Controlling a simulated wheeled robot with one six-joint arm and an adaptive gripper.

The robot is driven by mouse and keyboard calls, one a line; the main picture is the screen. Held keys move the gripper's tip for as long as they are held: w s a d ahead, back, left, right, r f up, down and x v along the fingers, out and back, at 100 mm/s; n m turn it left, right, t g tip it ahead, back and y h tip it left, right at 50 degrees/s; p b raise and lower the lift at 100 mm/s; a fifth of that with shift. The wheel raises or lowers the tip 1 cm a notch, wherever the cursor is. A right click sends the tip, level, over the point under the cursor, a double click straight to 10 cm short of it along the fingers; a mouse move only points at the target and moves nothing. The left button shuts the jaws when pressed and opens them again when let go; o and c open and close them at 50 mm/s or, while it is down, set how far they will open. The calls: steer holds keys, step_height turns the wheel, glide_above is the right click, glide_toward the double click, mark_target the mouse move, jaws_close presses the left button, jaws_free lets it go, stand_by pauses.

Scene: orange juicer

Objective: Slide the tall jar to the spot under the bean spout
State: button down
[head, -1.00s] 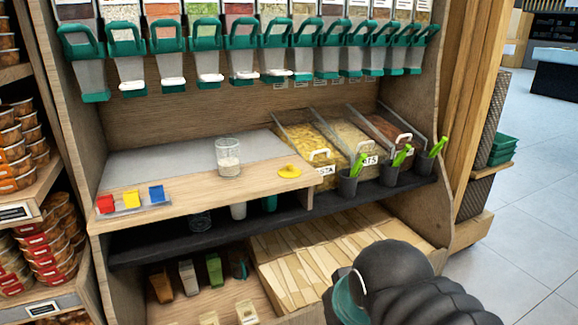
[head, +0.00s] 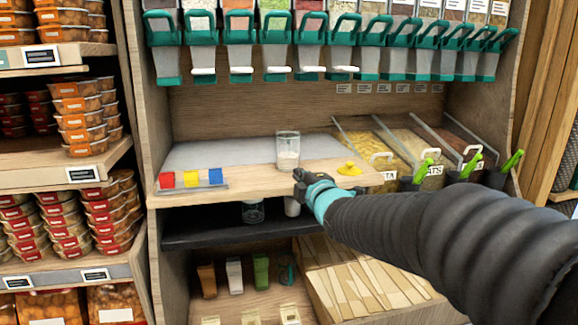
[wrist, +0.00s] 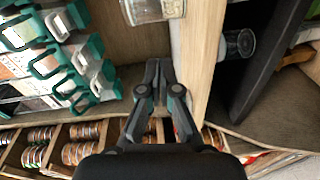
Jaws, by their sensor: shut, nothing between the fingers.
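The tall jar (head: 288,150) is clear glass with pale contents in its lower part. It stands upright on the wooden counter, and part of it shows at the top of the wrist view (wrist: 152,10). My gripper (head: 300,175) is at the counter's front edge, just in front of the jar, apart from it in the wrist view. Its fingers (wrist: 160,68) are together and empty. A row of dispensers with green handles and spouts (head: 240,72) hangs above the counter. I cannot tell which one is the bean spout.
Red, yellow and blue blocks (head: 192,179) sit at the counter's left front. Open bins (head: 420,150) with scoops stand to the right. The grey counter surface (head: 225,153) left of the jar is clear.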

steer(key=w+a+n+y, duration=0.1)
steer(key=a+n, duration=0.1)
steer(key=p, duration=0.1)
glide_toward(280, 151)
steer(key=a, duration=0.1)
steer(key=w+a, duration=0.1)
steer(key=a, duration=0.1)
steer(key=shift+w+a+f, duration=0.2)
steer(key=shift+w+a, duration=0.1)
steer(key=shift+a, duration=0.1)
steer(key=shift+w+d+p, duration=0.15)
steer(key=shift+w+d, duration=0.05)
steer(key=shift+w, duration=0.35)
steer(key=shift+w+d+p, duration=0.15)
steer(key=shift+w+d, duration=0.1)
steer(key=shift+w, duration=0.3)
steer(key=shift+w+d, duration=0.25)
steer(key=shift+w, duration=0.5)
